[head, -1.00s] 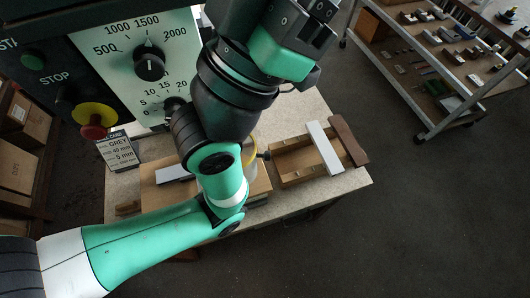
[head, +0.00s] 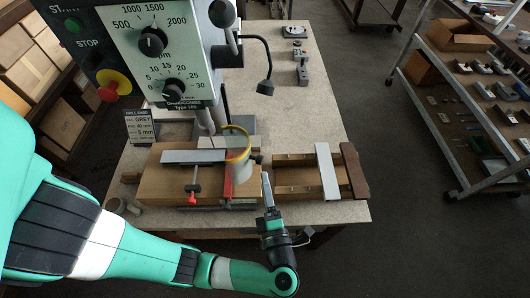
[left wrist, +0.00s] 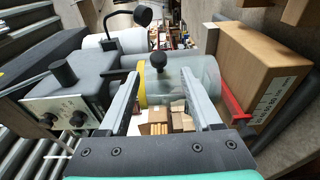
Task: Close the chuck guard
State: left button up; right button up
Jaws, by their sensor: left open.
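The chuck guard (head: 241,168) is a clear cylinder with a yellow ring at its top, under the drill press head. Its black knob (head: 258,159) sticks out on the right. In the left wrist view the guard (left wrist: 185,80) lies across the picture, and its knob (left wrist: 158,60) shows between and beyond my fingers. My left gripper (head: 267,183) is just in front of the knob, to the right of the guard. In the left wrist view the gripper (left wrist: 161,77) is open, with nothing held between its fingers. My right gripper is not in view.
The drill press head (head: 155,60) stands above the guard. A clamped grey profile (head: 195,157) lies on a wooden block left of the guard. A wooden rack with a pale profile (head: 327,172) is to the right. The bench (head: 320,110) is largely bare behind it.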

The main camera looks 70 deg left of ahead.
aim_at(244, 155)
pick_arm(q)
jog(key=w+a+p, duration=0.1)
jog(key=w+a, duration=0.1)
jog(key=a, duration=0.9)
jog(key=shift+a, duration=0.3)
jog(key=shift+r, duration=0.1)
grip_shut()
dwell(0.8)
